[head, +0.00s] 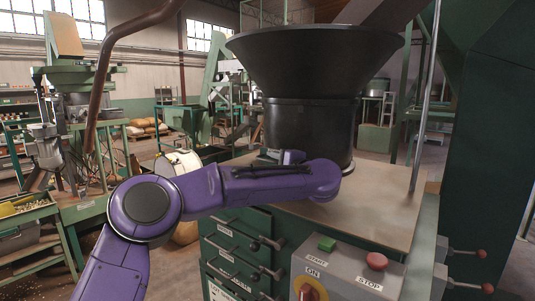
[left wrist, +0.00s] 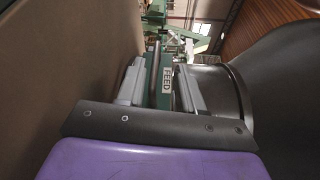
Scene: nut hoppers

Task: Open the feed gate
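The black hopper (head: 312,80) stands on the tan top of a green cabinet. My left gripper (head: 270,157) is at the hopper's base, mostly hidden behind my purple forearm. In the left wrist view my left gripper (left wrist: 161,86) has its two grey fingers apart. A green feed gate part (left wrist: 157,98) with a white "FEED" label (left wrist: 167,79) and a dark bar shows between the fingers. The right finger lies close to the black hopper neck (left wrist: 214,85). I cannot tell whether either finger touches the gate. My right gripper is not in view.
A grey control box (head: 345,268) with a green button (head: 327,243) and red stop button (head: 376,261) is at the front. A thin metal post (head: 427,100) rises right of the hopper. Cabinet handles (head: 268,242) stick out at the front. The tan top (head: 385,210) is clear at right.

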